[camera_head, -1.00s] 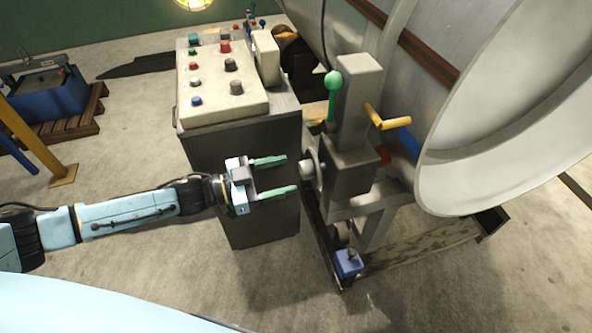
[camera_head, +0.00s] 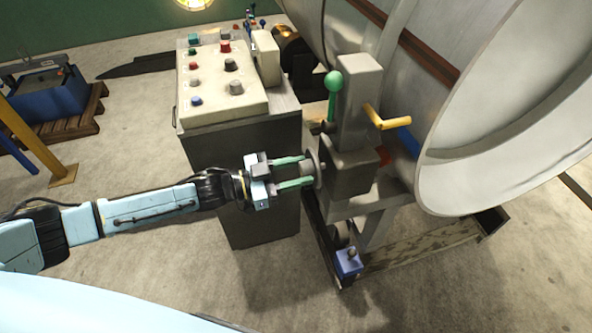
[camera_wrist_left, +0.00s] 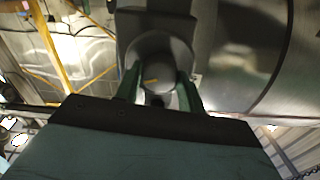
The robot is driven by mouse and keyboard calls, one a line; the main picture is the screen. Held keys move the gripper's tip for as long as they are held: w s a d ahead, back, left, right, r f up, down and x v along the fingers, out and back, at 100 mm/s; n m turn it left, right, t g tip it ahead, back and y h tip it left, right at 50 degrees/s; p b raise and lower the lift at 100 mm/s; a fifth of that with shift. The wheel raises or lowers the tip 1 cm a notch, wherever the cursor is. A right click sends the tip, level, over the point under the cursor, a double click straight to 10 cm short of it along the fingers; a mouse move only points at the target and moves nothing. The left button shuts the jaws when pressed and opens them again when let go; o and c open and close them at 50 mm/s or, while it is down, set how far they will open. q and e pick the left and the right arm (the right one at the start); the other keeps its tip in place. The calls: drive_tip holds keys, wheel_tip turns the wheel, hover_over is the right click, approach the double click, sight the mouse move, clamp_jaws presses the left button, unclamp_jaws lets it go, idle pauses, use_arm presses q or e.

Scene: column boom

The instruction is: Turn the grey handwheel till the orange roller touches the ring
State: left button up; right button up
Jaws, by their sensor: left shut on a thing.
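The grey handwheel (camera_head: 319,161) sits on the left side of the grey machine head, facing my left arm. My left gripper (camera_head: 307,170) has its green fingers on either side of the handwheel's hub and is shut on it. In the left wrist view the round grey wheel (camera_wrist_left: 165,47) stands beyond the fingers, and the hub between them carries a small orange mark. The large pale ring (camera_head: 440,165) is the open end of the vessel at the right. My right gripper is not in view.
A control cabinet (camera_head: 250,180) with several buttons stands close behind the left gripper. A green-knobbed lever (camera_head: 332,85) and a yellow crank (camera_head: 385,120) stick out of the machine head. A blue box (camera_head: 349,262) sits low on the frame. Floor at front left is clear.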

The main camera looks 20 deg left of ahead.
use_arm(q)
drive_tip(key=shift+m, duration=0.4)
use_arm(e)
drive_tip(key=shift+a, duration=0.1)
use_arm(q)
drive_tip(key=shift+m, duration=1)
drive_tip(key=m, duration=0.3)
drive_tip(key=m+b, duration=0.1)
drive_tip(key=m, duration=0.5)
drive_tip(key=m+b, duration=0.1)
drive_tip(key=m, duration=0.3)
drive_tip(key=shift+f, duration=0.1)
drive_tip(key=m+b, duration=0.1)
drive_tip(key=m, duration=0.2)
drive_tip(key=shift+m+b, duration=0.3)
drive_tip(key=shift+m, duration=0.2)
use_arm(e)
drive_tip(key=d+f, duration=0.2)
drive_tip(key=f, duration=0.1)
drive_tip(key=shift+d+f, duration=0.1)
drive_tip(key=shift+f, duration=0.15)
